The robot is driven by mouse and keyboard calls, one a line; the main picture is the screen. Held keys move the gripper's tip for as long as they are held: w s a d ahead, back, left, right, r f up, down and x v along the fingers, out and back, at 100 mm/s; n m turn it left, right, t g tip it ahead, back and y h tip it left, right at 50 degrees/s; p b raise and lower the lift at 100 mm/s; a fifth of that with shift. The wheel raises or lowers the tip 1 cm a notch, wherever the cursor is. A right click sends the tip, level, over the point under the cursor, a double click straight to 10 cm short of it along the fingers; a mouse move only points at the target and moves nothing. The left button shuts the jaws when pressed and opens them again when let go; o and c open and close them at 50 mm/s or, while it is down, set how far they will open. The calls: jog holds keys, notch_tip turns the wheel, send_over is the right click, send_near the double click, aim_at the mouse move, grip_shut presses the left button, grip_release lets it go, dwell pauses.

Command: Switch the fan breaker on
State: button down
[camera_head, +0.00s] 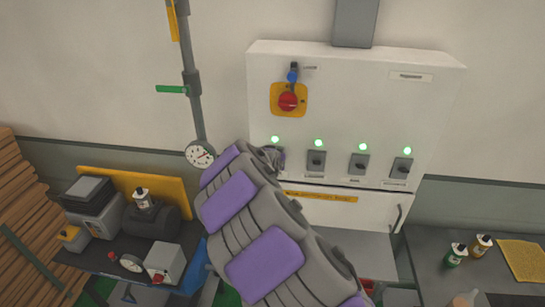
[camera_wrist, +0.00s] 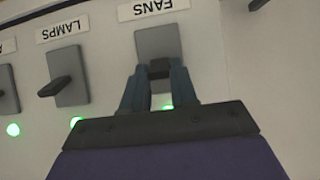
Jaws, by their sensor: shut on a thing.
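The fan breaker (camera_wrist: 157,42) is a grey plate with a dark lever under the upside-down FANS label (camera_wrist: 153,8) in the wrist view. My gripper (camera_wrist: 160,74) has its two fingers shut on the dark lever, one on each side. A green light (camera_wrist: 168,107) glows by this breaker, partly seen between the fingers. In the head view my gripper (camera_head: 274,158) is at the leftmost breaker on the white panel (camera_head: 420,105) and mostly hides it. The green light (camera_head: 275,139) above it is lit. The exact lever angle is hard to tell.
The LAMPS breaker (camera_wrist: 68,76) sits beside the fan breaker, with more breakers (camera_head: 359,163) along the row, green lights lit above them. A red knob on a yellow plate (camera_head: 289,100) is above. A pipe with a gauge (camera_head: 200,154) stands left of the panel.

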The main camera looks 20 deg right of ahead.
jog(key=shift+w+r, duration=0.1)
jog(key=shift+r, duration=0.05)
jog(key=c, duration=0.9)
grip_release()
jog(key=shift+a, duration=0.1)
jog(key=b+v, duration=0.3)
jog(key=v, duration=1.4)
jog(key=shift+a+b, duration=0.2)
jog(key=shift+b, duration=0.15)
